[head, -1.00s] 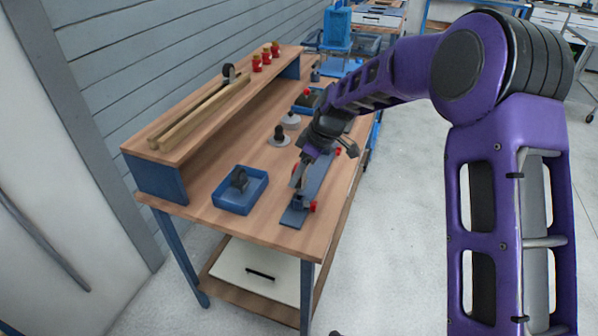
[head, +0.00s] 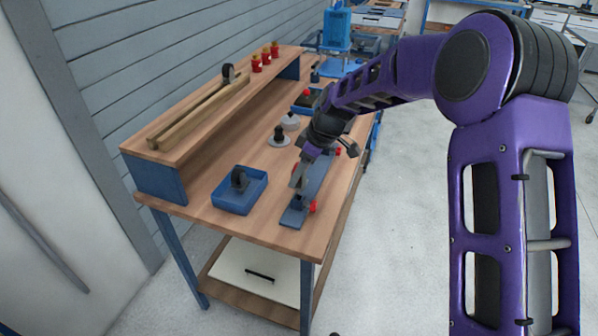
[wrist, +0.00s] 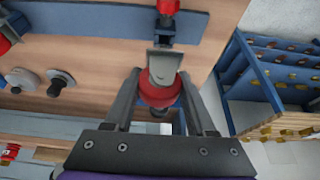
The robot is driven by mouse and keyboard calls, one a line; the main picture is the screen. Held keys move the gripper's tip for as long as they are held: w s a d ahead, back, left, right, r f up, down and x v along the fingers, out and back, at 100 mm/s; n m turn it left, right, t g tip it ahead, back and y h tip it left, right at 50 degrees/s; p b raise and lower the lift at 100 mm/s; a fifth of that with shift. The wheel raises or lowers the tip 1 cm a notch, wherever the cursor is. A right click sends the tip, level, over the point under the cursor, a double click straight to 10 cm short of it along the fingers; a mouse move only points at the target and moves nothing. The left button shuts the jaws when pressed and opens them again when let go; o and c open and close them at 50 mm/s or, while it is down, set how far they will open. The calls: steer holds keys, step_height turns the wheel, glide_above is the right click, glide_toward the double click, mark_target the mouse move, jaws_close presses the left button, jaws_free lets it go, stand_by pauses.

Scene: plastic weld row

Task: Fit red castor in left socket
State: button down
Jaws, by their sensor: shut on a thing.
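My gripper (wrist: 158,92) is shut on the red castor (wrist: 155,95), which sits between the two fingers with a pale grey plate on top in the wrist view. The blue bar (wrist: 110,20) runs across the top of that view, with a grey socket fitting (wrist: 163,30) just ahead of the held castor. Another red part shows at the bar's top edge. In the head view the blue bar (head: 293,217) lies along the bench's front, and my gripper (head: 301,172) is low over it. My arm partly hides the contact, so I cannot tell whether the castor touches the socket.
A blue tray (head: 226,201) with a dark-wheeled castor is left of the bar. Grey discs (head: 279,139) stand behind it. A far tray (head: 298,109) holds a red-topped part. The raised shelf (head: 135,148) carries wooden strips and red pieces.

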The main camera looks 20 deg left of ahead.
steer(key=shift+f+b, duration=0.7)
steer(key=shift+f, duration=0.3)
stand_by(0.4)
steer(key=shift+f+b, duration=0.8)
steer(key=shift+f+b, duration=0.45)
steer(key=shift+b, duration=0.05)
stand_by(1.0)
jaws_free()
stand_by(0.4)
steer(key=shift+r+p, duration=2.05)
steer(key=shift+r, duration=1.45)
